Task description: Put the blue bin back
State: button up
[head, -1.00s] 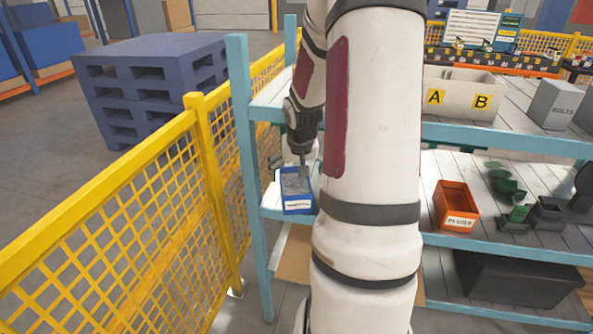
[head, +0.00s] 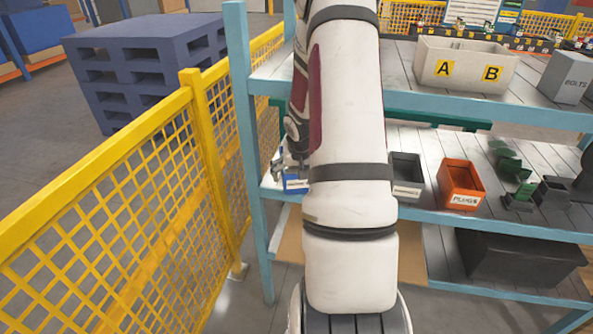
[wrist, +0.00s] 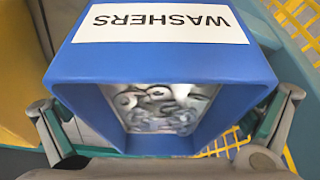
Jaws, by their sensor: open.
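The blue bin (head: 296,184) is at the left end of the middle shelf (head: 420,209) in the head view, mostly hidden by my arm. In the wrist view the blue bin (wrist: 75,88) fills the middle, with a white label reading WASHERS, upside down in the picture, and grey metal washers inside. My gripper (wrist: 165,125) is open, with one finger on each side of the bin in that view. I cannot tell whether either finger touches it. In the head view my gripper (head: 282,160) is mostly hidden behind the arm.
A dark grey bin (head: 407,190) and an orange PLUGS bin (head: 461,198) stand to the right on the same shelf. A blue post (head: 247,150) and yellow mesh fence (head: 205,165) bound the left side. A cream A/B bin (head: 462,88) stands on the shelf above.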

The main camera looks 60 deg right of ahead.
jog(key=c, duration=1.8)
